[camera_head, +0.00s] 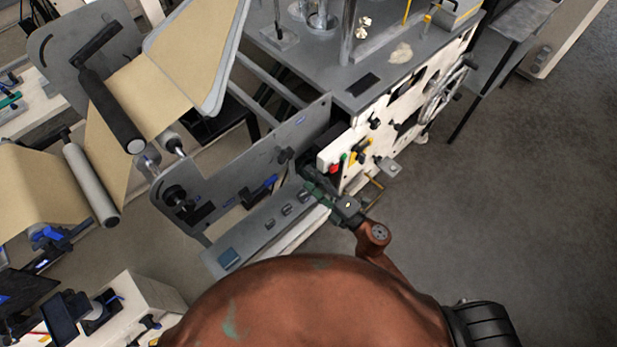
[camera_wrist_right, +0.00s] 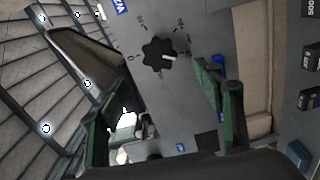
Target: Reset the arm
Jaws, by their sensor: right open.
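My right arm, reddish-brown, fills the bottom middle of the head view, and its dark gripper (camera_head: 312,182) is at the near end of the machine's grey side plate, beside the white control panel (camera_head: 335,157). In the right wrist view the two green-padded fingers of the gripper (camera_wrist_right: 155,95) stand wide apart with nothing seen between them. A black lobed knob (camera_wrist_right: 158,52) with a white mark sits on a grey panel (camera_wrist_right: 190,20) beyond the fingers. I cannot tell how far the fingers are from the panel. My left gripper is not in view.
The machine carries a brown paper web (camera_head: 35,185) over rollers (camera_head: 90,185) at left. A handwheel (camera_head: 445,90) is on its white side. A white bench (camera_head: 140,305) stands at lower left. Open carpet (camera_head: 480,220) lies to the right.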

